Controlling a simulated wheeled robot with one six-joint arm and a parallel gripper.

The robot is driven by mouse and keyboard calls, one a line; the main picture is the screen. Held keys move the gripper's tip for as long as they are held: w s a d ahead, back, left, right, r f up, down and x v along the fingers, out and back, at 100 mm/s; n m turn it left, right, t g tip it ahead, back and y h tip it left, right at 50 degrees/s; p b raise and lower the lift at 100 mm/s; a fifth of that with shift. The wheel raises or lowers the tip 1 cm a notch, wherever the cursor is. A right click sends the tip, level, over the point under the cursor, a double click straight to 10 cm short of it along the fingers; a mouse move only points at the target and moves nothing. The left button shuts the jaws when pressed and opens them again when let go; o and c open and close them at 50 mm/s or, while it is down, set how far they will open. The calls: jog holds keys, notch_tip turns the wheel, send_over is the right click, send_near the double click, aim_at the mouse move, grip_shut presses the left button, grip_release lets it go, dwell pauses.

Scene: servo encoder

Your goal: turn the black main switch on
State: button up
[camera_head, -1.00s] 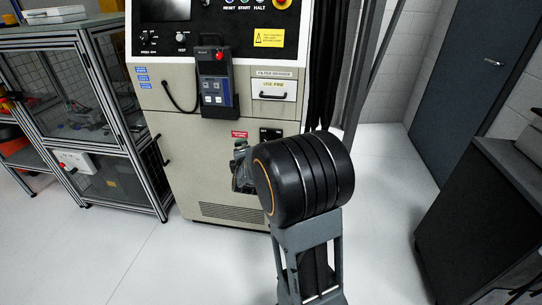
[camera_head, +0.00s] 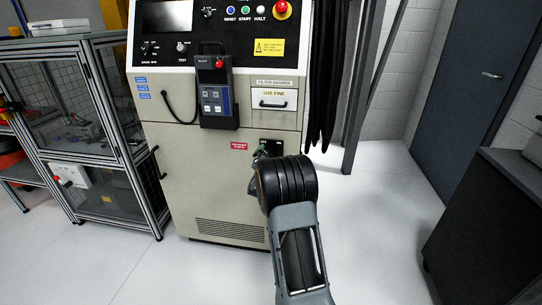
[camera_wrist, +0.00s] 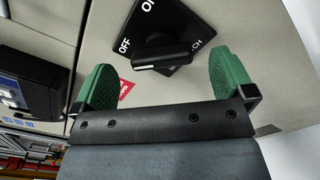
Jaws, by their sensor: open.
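The black main switch is a rotary knob (camera_wrist: 168,54) on a black plate (camera_wrist: 180,22) marked OFF and ON. In the wrist view its bar-shaped handle lies roughly sideways, its left end just below the word OFF. In the head view the plate (camera_head: 279,147) is on the beige cabinet front, and my gripper and arm hide the knob. My gripper (camera_wrist: 163,62) is open and empty, with green-padded fingers. It also shows small in the head view (camera_head: 260,153), close to the switch. In the wrist view its fingers appear left and right of the knob, with gaps on both sides.
The beige cabinet (camera_head: 210,185) carries a pendant (camera_head: 216,90), a filter drawer (camera_head: 273,99) and a red label (camera_head: 240,146). Black cables (camera_head: 321,90) hang at its right. A framed enclosure (camera_head: 85,130) stands left, a dark bench (camera_head: 485,215) right. The floor between is clear.

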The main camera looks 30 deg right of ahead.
aim_at(271, 154)
jog(key=shift+x, duration=2)
jog(key=c, duration=0.9)
